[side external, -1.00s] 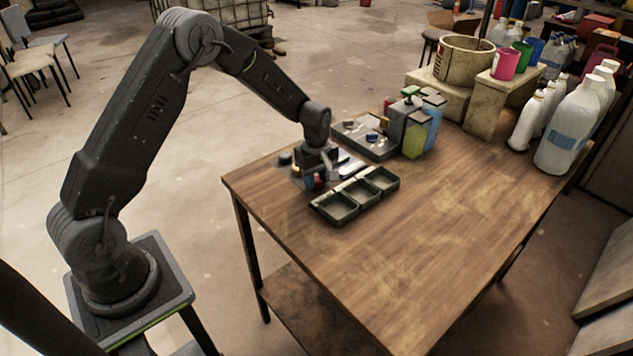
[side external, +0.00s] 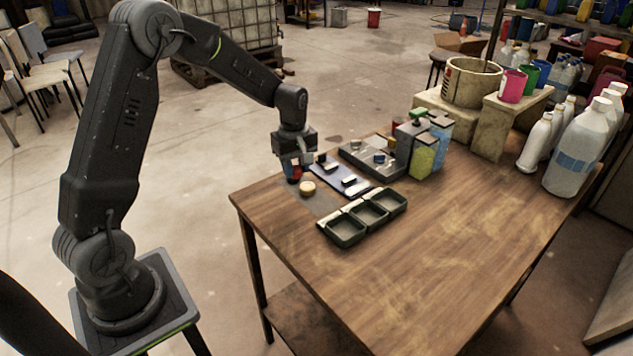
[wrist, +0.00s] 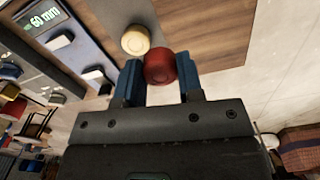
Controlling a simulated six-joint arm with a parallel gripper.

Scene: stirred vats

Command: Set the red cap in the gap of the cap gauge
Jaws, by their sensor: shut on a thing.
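My gripper (side external: 294,168) is shut on the red cap (wrist: 160,68), which sits between the two blue fingers in the wrist view. In the side view the red cap (side external: 294,174) shows at the fingertips, above the table's far left edge. The cap gauge (side external: 341,179) is a dark blue plate with pale and dark blocks on it and a space between them. In the wrist view the gauge (wrist: 85,45) lies to the left of my gripper, with a display reading 60 mm. The gauge's gap is empty in what I see.
A cream cap (side external: 307,188) lies on a grey mat just beside my gripper. A dark three-compartment tray (side external: 345,231) stands in front of the gauge. A grey tray with small parts (side external: 365,160) and several containers stand behind. The table's front (side external: 400,290) is clear.

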